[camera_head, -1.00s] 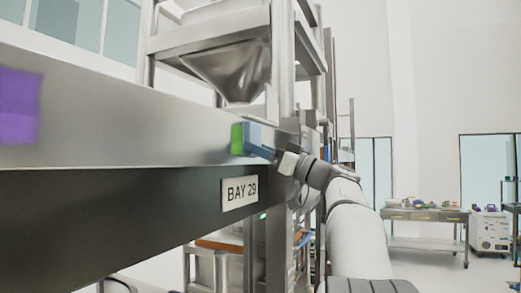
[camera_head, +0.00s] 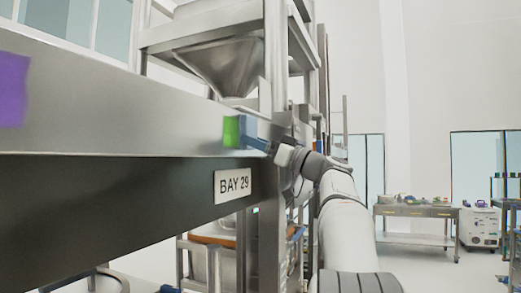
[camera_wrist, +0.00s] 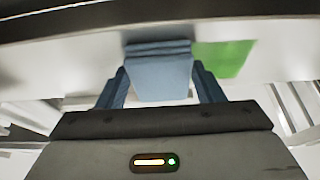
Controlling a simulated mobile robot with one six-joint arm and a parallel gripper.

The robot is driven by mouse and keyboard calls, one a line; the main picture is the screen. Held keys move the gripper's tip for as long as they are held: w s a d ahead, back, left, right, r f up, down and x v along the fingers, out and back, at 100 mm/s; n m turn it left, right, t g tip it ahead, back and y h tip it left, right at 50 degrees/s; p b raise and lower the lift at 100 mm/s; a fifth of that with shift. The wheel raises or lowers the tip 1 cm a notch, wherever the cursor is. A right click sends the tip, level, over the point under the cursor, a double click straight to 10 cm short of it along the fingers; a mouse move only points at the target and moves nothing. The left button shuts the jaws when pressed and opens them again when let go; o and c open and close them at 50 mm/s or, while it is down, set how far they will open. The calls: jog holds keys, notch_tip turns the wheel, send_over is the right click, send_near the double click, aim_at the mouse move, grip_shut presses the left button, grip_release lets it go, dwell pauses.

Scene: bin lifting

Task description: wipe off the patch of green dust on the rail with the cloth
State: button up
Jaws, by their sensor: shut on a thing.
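The rail (camera_head: 120,112) is a long grey metal beam running from the left toward the middle of the head view. A green dust patch (camera_head: 231,131) is on its face near the far end and also shows in the wrist view (camera_wrist: 224,57). My gripper (camera_head: 260,144) is shut on a folded blue cloth (camera_wrist: 158,78), with one finger at each side of it. The cloth is at the rail face, right beside the green patch in both views. It may cover part of the patch. I cannot tell whether it presses on the rail.
A purple patch (camera_head: 12,88) is on the rail at the far left.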

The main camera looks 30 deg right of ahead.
jog(key=s+a+b, duration=0.2)
jog(key=a+b, duration=0.1)
jog(key=shift+s+f, duration=0.15)
jog(key=shift+f, duration=0.05)
jog(key=shift+s+a+b, duration=0.75)
jog(key=shift+a+b, duration=0.2)
jog(key=shift+b, duration=0.15)
jog(key=shift+s+a+r, duration=0.15)
jog(key=shift+a+r, duration=0.05)
jog(key=shift+a, duration=0.05)
jog(key=s+a+b, duration=0.2)
jog(key=b, duration=0.1)
jog(key=shift+a+f, duration=0.15)
jog(key=shift+s+a, duration=0.25)
jog(key=shift+a, duration=0.15)
